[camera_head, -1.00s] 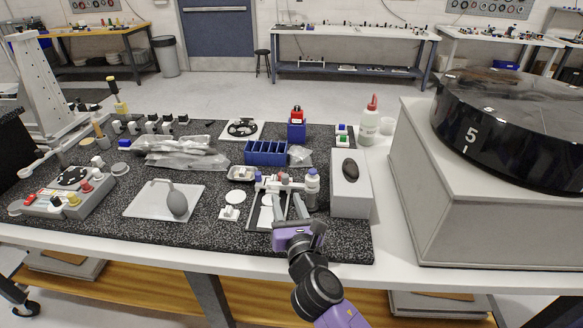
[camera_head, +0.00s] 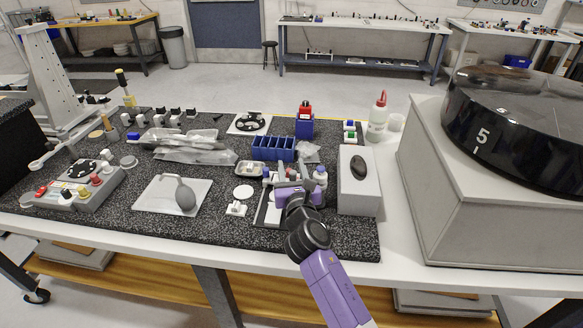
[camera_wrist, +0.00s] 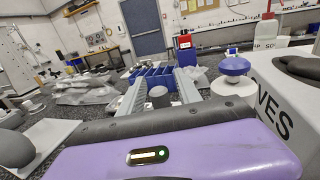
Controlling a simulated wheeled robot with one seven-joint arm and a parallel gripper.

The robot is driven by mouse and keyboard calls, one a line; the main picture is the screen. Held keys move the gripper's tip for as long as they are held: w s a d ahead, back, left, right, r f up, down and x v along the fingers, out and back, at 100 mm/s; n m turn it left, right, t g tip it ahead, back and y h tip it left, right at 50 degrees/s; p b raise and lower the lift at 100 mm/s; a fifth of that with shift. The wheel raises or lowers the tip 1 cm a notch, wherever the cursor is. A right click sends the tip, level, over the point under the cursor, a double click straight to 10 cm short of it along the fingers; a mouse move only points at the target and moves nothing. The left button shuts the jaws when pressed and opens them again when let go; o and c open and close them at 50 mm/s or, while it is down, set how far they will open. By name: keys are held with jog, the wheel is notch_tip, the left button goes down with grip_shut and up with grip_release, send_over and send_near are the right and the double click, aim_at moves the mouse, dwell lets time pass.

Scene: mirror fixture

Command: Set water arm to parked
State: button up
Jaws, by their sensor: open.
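The small fixture (camera_head: 262,213) is a pale tray lying near the front of the black speckled mat. A blue knob (camera_head: 266,173) shows at its far end. My gripper (camera_head: 283,172) is over the fixture and hides most of it, including its white crossbar. In the wrist view my gripper (camera_wrist: 160,88) is open, its two grey fingers pointing away. A grey round post (camera_wrist: 158,97) stands between the fingers in that view; I cannot tell if they touch it. I cannot tell which part is the water arm or how it is set.
A blue divided bin (camera_head: 273,149) is behind. A white round pad (camera_head: 243,192) lies left.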

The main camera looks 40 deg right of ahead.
jog(key=shift+c, duration=0.2)
grip_shut()
dwell(1.2)
